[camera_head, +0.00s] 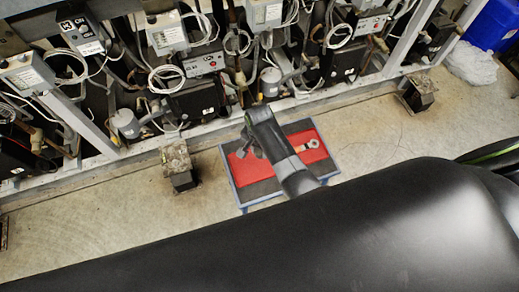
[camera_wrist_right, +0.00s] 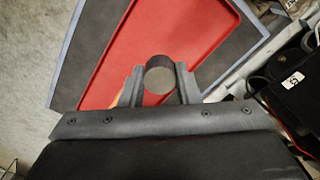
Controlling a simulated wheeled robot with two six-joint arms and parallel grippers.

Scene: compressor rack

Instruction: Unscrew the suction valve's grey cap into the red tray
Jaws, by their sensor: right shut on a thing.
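My right gripper (camera_head: 250,146) hangs over the left part of the red tray (camera_head: 316,154) in the head view. In the right wrist view, my right gripper (camera_wrist_right: 160,80) is shut on the round grey cap (camera_wrist_right: 160,76), which sits between the two fingertips. The red tray (camera_wrist_right: 190,14) lies beyond the cap in that view. I cannot tell the cap's exact height above the tray. I cannot pick out the suction valve with certainty among the rack's pipes. My left gripper is not in view.
The tray lies on a dark, blue-edged stand (camera_head: 240,196). A wrench (camera_head: 308,145) with an orange handle lies in the tray. The compressor rack (camera_head: 200,98) with cables and pipes runs behind. A rusty foot block (camera_head: 178,166) stands left of the stand.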

